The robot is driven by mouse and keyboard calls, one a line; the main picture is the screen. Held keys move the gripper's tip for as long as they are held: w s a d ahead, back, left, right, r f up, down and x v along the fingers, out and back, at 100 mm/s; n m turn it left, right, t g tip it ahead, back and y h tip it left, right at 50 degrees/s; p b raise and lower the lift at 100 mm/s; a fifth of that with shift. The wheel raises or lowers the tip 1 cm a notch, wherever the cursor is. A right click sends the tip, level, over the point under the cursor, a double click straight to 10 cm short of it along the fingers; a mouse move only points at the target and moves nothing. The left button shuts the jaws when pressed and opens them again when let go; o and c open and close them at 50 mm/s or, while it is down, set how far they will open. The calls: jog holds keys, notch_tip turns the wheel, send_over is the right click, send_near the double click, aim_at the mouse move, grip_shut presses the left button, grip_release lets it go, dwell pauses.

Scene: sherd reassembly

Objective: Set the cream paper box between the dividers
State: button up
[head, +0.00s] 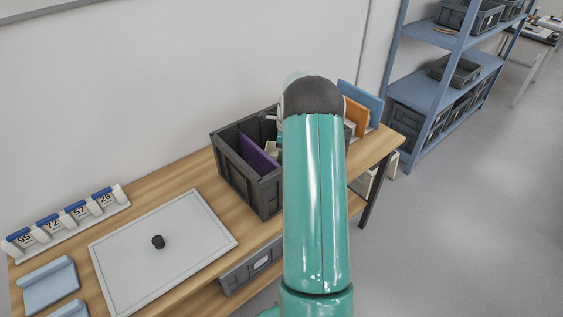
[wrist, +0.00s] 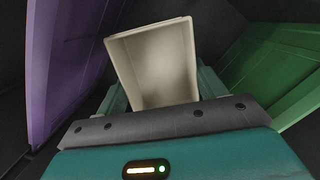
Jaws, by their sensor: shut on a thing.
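The cream paper box (wrist: 158,65) is held in my gripper (wrist: 162,98), which is shut on it in the wrist view. Its upper part stands clear of the fingers and looks slightly tilted in that view. A purple divider (wrist: 68,65) is to its left and a green divider (wrist: 275,65) to its right, with the box between them. In the head view the purple divider (head: 258,155) stands in the dark grey crate (head: 238,178). My arm hides most of the crate's right side and the gripper there. I cannot tell whether the box touches the crate floor.
An orange panel (head: 355,116) and a blue panel (head: 362,100) stand right of the crate. A grey board (head: 190,240) with a black knob (head: 158,242) lies left of it on the wooden table (head: 183,185). Numbered holders (head: 70,218) line the back left.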

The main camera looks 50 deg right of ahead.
jog(key=shift+f, duration=2.9)
jog(key=shift+f, duration=0.2)
jog(key=o, duration=1)
